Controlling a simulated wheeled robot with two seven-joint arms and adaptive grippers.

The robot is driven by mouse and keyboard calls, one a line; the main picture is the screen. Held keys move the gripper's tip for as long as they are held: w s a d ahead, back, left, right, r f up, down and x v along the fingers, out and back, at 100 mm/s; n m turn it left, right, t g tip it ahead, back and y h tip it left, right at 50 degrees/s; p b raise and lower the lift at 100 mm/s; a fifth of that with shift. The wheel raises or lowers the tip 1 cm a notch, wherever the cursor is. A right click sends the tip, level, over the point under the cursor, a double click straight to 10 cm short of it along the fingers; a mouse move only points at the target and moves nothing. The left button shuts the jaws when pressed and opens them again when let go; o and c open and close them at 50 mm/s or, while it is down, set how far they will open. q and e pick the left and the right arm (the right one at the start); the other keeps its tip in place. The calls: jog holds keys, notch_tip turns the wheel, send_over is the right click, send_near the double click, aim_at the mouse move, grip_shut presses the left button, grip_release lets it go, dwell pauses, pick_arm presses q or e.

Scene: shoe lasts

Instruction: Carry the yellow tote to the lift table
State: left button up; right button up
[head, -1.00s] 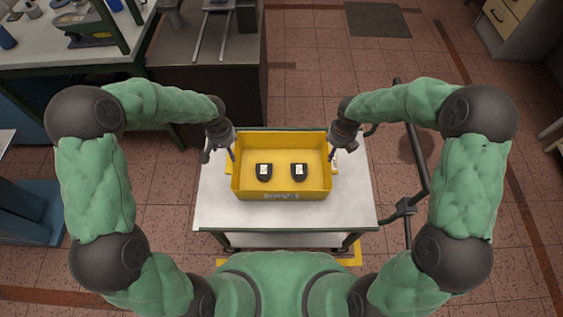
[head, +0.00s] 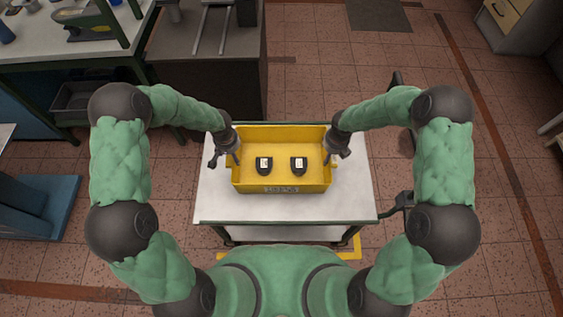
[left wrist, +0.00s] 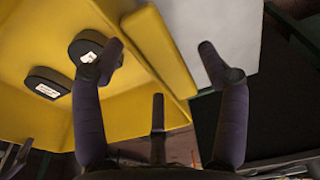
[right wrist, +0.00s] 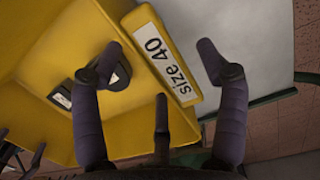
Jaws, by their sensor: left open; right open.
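The yellow tote (head: 281,188) sits upright on a white-topped table (head: 350,200) in front of me. Two black shoe-last pieces with white labels, a left one (head: 264,165) and a right one (head: 298,165), lie inside it. My left gripper (head: 236,160) is open at the tote's left end; in the left wrist view its fingers (left wrist: 161,48) stand on either side of the end wall. My right gripper (head: 329,158) is open at the right end; in the right wrist view its fingers (right wrist: 163,50) straddle the wall, which bears a "size 40" label (right wrist: 165,55). Finger contact cannot be told.
A dark bench with metal rails (head: 213,30) stands behind at left, near a workbench (head: 85,55). A dark bar or handle (head: 399,203) is at the table's right. Yellow floor marking (head: 345,250) shows below the table. Open tiled floor lies right.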

pick_arm(q)
jog(key=shift+f, duration=0.5)
pick_arm(e)
jog(key=shift+f, duration=0.5)
pick_arm(q)
grip_shut()
pick_arm(e)
grip_shut()
